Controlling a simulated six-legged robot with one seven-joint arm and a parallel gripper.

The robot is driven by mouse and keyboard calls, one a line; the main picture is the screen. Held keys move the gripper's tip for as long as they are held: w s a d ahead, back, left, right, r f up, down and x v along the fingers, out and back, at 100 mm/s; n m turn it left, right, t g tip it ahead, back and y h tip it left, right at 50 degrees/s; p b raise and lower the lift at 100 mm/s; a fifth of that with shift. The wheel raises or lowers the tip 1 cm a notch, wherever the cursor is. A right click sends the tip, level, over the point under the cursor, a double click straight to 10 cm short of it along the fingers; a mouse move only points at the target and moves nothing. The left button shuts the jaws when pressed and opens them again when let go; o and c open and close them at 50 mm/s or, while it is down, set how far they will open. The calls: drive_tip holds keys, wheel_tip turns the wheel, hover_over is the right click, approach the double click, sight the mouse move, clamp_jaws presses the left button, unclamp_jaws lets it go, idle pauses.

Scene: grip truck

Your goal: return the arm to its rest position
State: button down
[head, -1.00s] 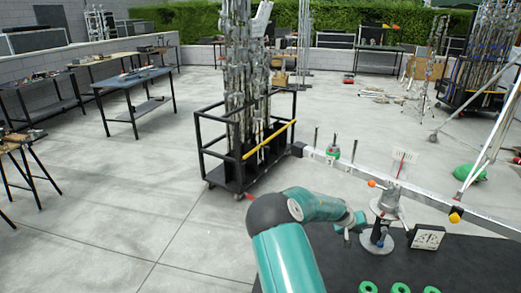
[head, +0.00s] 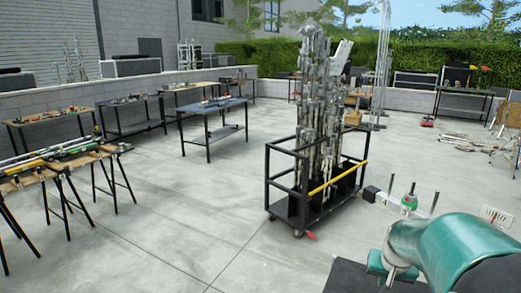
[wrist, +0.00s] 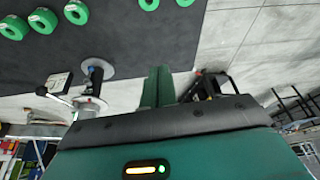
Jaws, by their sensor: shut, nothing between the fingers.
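My arm (head: 445,245) shows in the lower right corner of the head view as a teal and dark link folded close to the camera. My gripper (wrist: 158,86) shows in the wrist view as two green fingers side by side, shut and with nothing between them. It points over the edge of a dark table top (wrist: 120,35). The fingertips look apart from the table and its things. I cannot make out the fingertips in the head view.
Green rings (wrist: 44,20) and a round metal base (wrist: 97,68) are on the dark top. A black cart of metal stands (head: 310,185) is ahead, with workbenches (head: 212,130) to the left. Concrete floor (head: 170,225) between is clear.

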drive_tip(key=s+a+r+n, duration=0.1)
drive_tip(key=s+a+r, duration=0.2)
drive_tip(key=s+a, duration=0.2)
drive_tip(key=s+a+r+n+t, duration=0.1)
drive_tip(key=s+a+r, duration=0.3)
drive_tip(key=s, duration=0.5)
drive_tip(key=s+a+r+n+y, duration=0.1)
drive_tip(key=s+a+r+n, duration=0.1)
drive_tip(key=s+a, duration=0.5)
drive_tip(key=shift+s+a+r+t, duration=0.15)
drive_tip(key=shift+a+r+t, duration=0.35)
drive_tip(key=shift+r, duration=0.3)
drive_tip(key=shift+d, duration=0.2)
